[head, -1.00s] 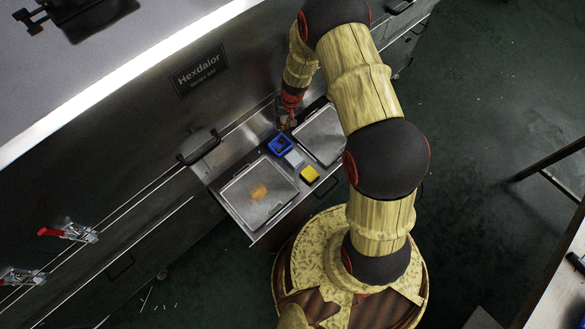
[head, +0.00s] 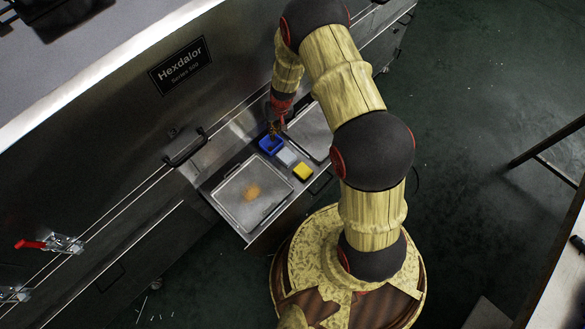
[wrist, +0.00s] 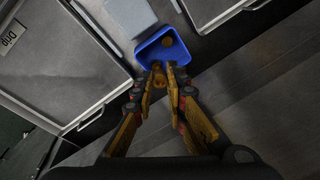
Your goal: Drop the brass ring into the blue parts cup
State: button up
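The blue parts cup (head: 271,145) stands in the open drawer; in the wrist view the cup (wrist: 184,51) lies just beyond my fingertips. My gripper (wrist: 164,68) is above the cup's near edge, its fingers close together on a small golden piece that looks like the brass ring (wrist: 158,79). The fingers hide part of it. A round brownish thing (wrist: 167,41) shows inside the cup; I cannot tell what it is. In the head view my gripper (head: 273,129) is just over the cup, and the ring is too small to make out.
A grey cup (head: 286,157) and a yellow cup (head: 303,172) stand in a row beside the blue one. A lidded tray (head: 245,200) with an orange patch lies to the left, another tray (head: 312,132) to the right. The steel dryer wall (head: 110,130) rises behind the drawer.

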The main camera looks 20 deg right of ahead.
jog(key=o, duration=0.5)
jog(key=r, duration=0.4)
jog(key=s+d+r, duration=0.1)
jog(key=r, duration=0.6)
jog(key=shift+s+d+r, duration=0.25)
jog(key=shift+r, duration=0.15)
jog(key=s+g, duration=0.2)
jog(key=s, duration=0.4)
jog(key=s+r+t, duration=0.2)
jog(key=s+r, duration=0.5)
jog(key=r, duration=0.6)
jog(key=s+a+r+n+t+h+p, duration=0.1)
jog(key=s+r+t, duration=0.1)
jog(key=s+r, duration=0.5)
jog(key=s+r+n+t+p, duration=0.1)
jog(key=s+r, duration=0.6)
jog(key=r, duration=1.2)
jog(key=shift+s+a+r+t, duration=0.15)
jog(key=shift+s+a+t, duration=0.2)
jog(key=shift+t, duration=0.25)
